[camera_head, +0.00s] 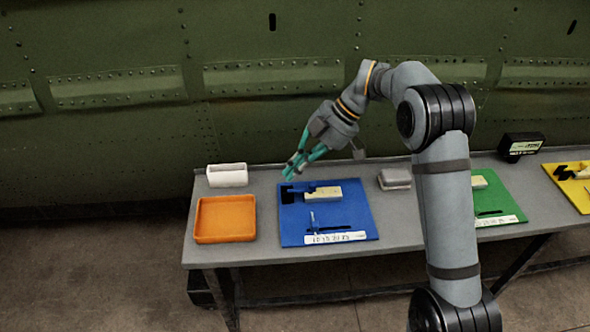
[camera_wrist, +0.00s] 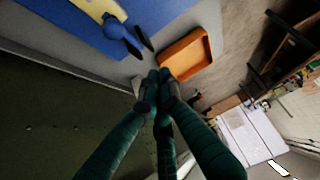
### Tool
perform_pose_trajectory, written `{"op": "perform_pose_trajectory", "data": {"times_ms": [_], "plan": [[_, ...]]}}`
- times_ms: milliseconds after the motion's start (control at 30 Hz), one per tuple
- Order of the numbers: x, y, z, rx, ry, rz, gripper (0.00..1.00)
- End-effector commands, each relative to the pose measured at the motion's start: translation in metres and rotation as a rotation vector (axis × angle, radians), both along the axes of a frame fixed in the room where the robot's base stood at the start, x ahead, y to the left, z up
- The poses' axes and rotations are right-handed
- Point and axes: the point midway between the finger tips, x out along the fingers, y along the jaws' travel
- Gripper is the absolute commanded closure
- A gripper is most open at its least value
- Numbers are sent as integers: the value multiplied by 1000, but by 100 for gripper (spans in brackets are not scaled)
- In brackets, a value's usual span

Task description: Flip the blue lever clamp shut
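The blue board (camera_head: 350,218) lies on the grey bench; it also shows at the top left of the wrist view (camera_wrist: 60,20). The blue lever clamp (camera_head: 312,188) is at the board's back, beside a cream block (camera_head: 325,194). In the wrist view the clamp (camera_wrist: 118,28) shows its blue lever and dark forked end, near the cream block. I cannot tell the lever's exact angle. My gripper (camera_head: 289,175) has teal fingers and hangs above the board's back left corner, apart from the clamp. In the wrist view its fingertips (camera_wrist: 160,76) meet with nothing seen between them.
An orange tray (camera_head: 224,220) and a white box (camera_head: 227,175) stand left of the board. A grey lidded box (camera_head: 395,179) stands to its right, then a green board (camera_head: 497,200) and a yellow board (camera_head: 575,187). The green riveted fuselage wall (camera_head: 250,110) rises behind the bench.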

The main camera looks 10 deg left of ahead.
Motion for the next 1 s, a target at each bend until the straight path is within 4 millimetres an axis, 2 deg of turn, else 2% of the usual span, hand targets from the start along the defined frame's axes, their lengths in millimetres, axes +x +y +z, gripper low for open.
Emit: {"op": "perform_pose_trajectory", "data": {"times_ms": [333, 467, 567, 633, 800, 1000], "plan": [[-1, 1, 7, 0, -1, 0, 100], [-4, 4, 26, 1, -2, 2, 100], [-7, 8, 47, 1, -4, 6, 100], [-1, -11, 35, -1, -1, -4, 100], [8, -47, 33, -1, -1, -3, 100], [16, -76, 32, 0, -1, 1, 100]]}}
